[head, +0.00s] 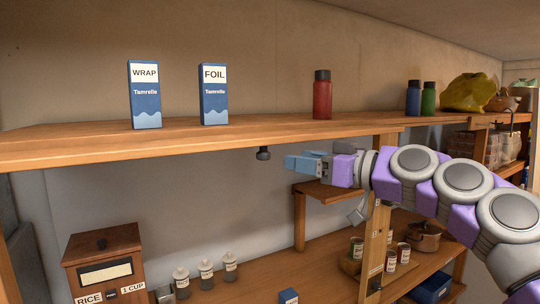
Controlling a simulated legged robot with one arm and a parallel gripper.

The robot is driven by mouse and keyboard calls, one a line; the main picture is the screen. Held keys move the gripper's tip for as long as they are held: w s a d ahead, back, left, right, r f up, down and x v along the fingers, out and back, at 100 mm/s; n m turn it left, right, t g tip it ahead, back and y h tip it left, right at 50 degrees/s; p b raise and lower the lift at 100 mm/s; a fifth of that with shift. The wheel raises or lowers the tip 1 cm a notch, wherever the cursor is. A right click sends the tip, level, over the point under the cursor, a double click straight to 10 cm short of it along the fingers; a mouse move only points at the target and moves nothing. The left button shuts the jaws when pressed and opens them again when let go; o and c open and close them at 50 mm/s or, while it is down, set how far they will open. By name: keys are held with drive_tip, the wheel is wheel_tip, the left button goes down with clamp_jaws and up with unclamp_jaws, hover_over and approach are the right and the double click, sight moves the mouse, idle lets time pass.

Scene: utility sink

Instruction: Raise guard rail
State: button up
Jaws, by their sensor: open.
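I cannot pick out a guard rail with certainty in the head view. The long wooden upper shelf (270,137) shows no raised rail along its front edge. A small dark knob-like part (263,153) hangs under that shelf. My gripper (288,163) has light blue fingers and points left, just below the shelf's front edge and to the right of the dark part. It is open, with nothing seen between its fingers. My purple and grey arm reaches in from the right and hides part of the shelves behind it.
The upper shelf holds a WRAP box (145,95), a FOIL box (214,94), a red bottle (322,95), blue and green bottles, and a yellow bag (469,92).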

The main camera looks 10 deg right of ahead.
sight(269, 157)
drive_tip(key=x, duration=0.3)
drive_tip(key=s+a+x, duration=0.1)
drive_tip(key=x, duration=0.6)
drive_tip(key=shift+s+a, duration=0.2)
drive_tip(key=shift+a, duration=0.25)
drive_tip(key=shift+w+d, duration=0.15)
drive_tip(key=shift+d, duration=0.9)
drive_tip(key=shift+a, duration=0.85)
drive_tip(key=c, duration=0.5)
drive_tip(key=shift+w+d, duration=0.1)
clamp_jaws()
